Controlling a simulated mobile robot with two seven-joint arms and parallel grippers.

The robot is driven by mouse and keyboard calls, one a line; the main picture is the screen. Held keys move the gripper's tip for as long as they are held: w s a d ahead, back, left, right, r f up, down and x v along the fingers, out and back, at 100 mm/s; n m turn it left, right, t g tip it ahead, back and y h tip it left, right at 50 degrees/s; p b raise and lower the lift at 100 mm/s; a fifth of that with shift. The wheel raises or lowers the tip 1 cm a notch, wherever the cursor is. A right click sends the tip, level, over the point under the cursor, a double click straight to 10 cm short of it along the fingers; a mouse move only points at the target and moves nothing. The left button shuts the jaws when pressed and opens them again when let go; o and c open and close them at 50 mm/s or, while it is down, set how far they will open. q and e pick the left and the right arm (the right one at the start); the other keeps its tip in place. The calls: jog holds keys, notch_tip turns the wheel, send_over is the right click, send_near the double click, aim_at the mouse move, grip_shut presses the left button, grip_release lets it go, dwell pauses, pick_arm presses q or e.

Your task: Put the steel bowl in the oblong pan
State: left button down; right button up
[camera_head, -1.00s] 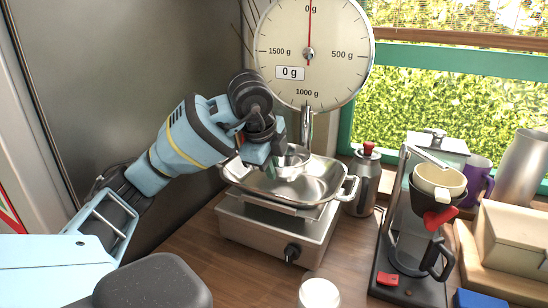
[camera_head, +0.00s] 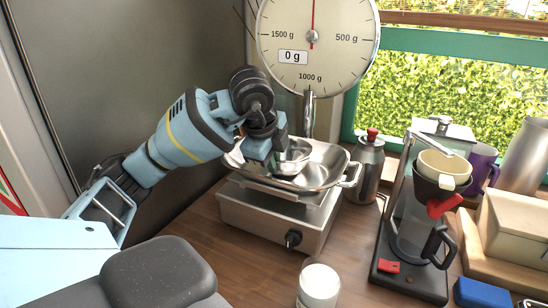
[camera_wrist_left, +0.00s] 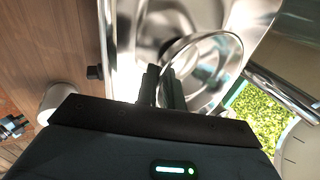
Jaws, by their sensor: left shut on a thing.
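The steel bowl (camera_head: 298,157) is small and shiny and sits low inside the oblong pan (camera_head: 328,166), a wide steel pan with side handles. My left gripper (camera_head: 277,163) reaches in from the left and is shut on the bowl's near-left rim. In the left wrist view, my left fingers (camera_wrist_left: 164,85) pinch the edge of the bowl (camera_wrist_left: 207,72), with shiny pan metal around it. Whether the bowl touches the pan floor is hard to tell. My right gripper is out of view.
The pan rests on a steel, box-shaped base (camera_head: 270,217) with a black knob. A metal canister (camera_head: 367,172) and a coffee maker (camera_head: 420,220) stand to the right. A white-lidded jar (camera_head: 318,287) is in front.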

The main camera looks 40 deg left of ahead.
pick_arm(q)
jog(key=shift+f, duration=0.4)
dwell(0.5)
jog(key=c, duration=1.5)
grip_release()
jog(key=shift+o, duration=0.2)
